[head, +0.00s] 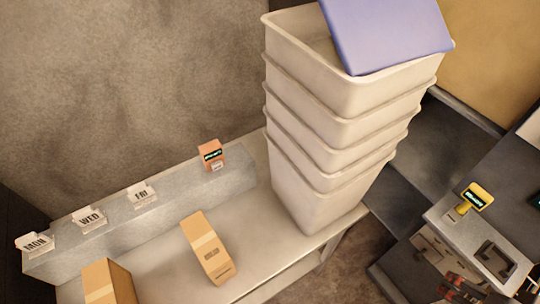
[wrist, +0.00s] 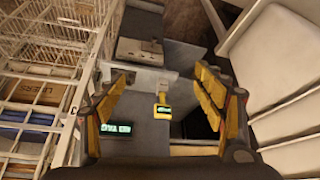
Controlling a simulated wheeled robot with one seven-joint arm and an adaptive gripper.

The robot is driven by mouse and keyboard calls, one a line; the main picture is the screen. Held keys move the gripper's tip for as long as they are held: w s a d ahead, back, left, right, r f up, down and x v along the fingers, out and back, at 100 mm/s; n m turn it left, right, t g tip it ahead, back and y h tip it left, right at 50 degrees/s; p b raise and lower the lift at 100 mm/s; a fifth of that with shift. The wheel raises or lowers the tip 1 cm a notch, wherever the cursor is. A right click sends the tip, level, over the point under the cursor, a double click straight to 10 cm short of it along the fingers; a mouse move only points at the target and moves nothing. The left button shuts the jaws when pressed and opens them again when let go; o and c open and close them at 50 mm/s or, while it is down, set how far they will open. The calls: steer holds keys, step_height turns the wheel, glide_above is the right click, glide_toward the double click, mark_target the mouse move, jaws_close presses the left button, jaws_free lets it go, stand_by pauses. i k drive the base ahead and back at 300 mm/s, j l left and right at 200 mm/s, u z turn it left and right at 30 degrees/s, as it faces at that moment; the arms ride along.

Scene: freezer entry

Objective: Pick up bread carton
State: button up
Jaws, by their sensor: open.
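A tan carton (head: 207,247) with a paler band and a small dark printed label stands on the pale bench in the head view, left of the stacked tubs. The print is too small to read surely, but it looks like the bread carton. A second tan carton (head: 108,283) is cut off by the bottom edge, further left. My gripper (wrist: 165,78) is open and empty in the wrist view, its yellow-padded fingers wide apart. Neither tan carton from the bench shows in the wrist view, and the gripper is not near them there.
Tall stacked white tubs (head: 330,130) with a blue lid (head: 385,35) stand right of the carton. A grey ledge (head: 125,218) with day cards and an orange device (head: 211,155) runs behind. A wire rack (wrist: 40,60) is left in the wrist view.

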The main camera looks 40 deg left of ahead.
mark_target(216, 261)
steer(key=u, duration=2.65)
